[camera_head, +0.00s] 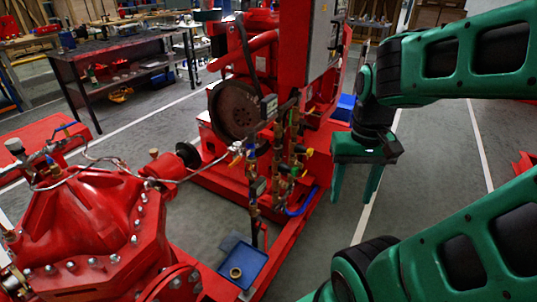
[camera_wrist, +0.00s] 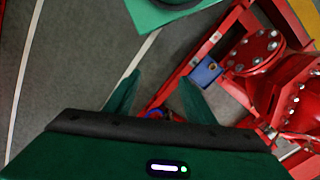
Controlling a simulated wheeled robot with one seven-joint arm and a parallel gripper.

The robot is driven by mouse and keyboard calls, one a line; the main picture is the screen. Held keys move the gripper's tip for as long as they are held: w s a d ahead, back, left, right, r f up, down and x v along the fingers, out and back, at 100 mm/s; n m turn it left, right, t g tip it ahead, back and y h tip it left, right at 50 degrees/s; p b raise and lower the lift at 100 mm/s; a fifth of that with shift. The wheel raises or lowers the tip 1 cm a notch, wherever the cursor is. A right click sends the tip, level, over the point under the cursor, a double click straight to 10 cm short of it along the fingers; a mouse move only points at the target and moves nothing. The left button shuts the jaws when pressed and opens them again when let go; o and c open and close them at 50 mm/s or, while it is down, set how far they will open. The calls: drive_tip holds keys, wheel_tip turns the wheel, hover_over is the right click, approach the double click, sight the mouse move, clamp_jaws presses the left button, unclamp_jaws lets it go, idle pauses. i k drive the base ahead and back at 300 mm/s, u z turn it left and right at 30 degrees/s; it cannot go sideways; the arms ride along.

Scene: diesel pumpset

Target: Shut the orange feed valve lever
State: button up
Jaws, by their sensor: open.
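The valve pipework (camera_head: 278,150) stands upright at the front of the red pumpset in the head view. It carries several small coloured handles. A small yellow-orange handle (camera_head: 308,152) sits on its right side, but it is too small to tell whether it is the orange feed valve lever or how it is turned. My gripper (camera_head: 357,190) is to the right of the pipework, fingers pointing down, apart from it. In the wrist view my gripper (camera_wrist: 158,92) is open, with nothing between its fingertips. Its palm hides most of the pipework there.
The red skid frame (camera_head: 300,235) runs below the pipework, with a blue tray (camera_head: 243,262) beside it. A large red pump casing (camera_head: 90,220) fills the left. A tall red panel post (camera_head: 293,50) stands behind the valves. Grey floor (camera_head: 335,225) is clear under my gripper.

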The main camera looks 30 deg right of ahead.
sight(238, 159)
drive_tip(key=z, duration=0.55)
drive_tip(key=k, duration=1.5)
drive_tip(key=u, duration=0.35)
drive_tip(key=i, duration=1)
